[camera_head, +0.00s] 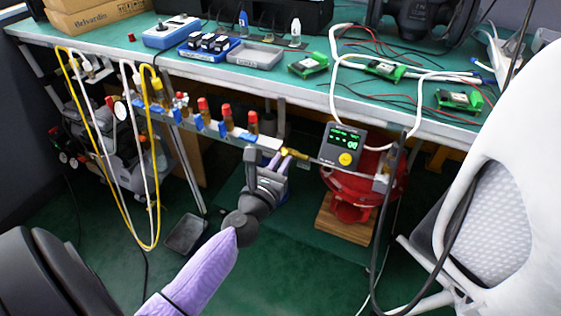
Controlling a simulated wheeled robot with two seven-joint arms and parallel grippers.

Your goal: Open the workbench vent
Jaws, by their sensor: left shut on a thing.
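My left gripper (279,160) is under the front edge of the workbench, between the manifold and the red device. It is shut on a small brass-yellow valve part (290,152) at the left end of a thin metal line. The gripper and my purple-sleeved arm hide part of this fitting, so I cannot tell how far the vent is turned. The line runs right, below a dark positioner box (343,145) with a lit green display and a yellow knob. My right gripper does not show.
A manifold with red-capped valves (227,118) hangs along the bench front at left. A red valve body (351,196) stands on a wooden block (346,222). A white chair (505,185) and black cables crowd the right. Trays and circuit boards lie on the green bench top (345,93).

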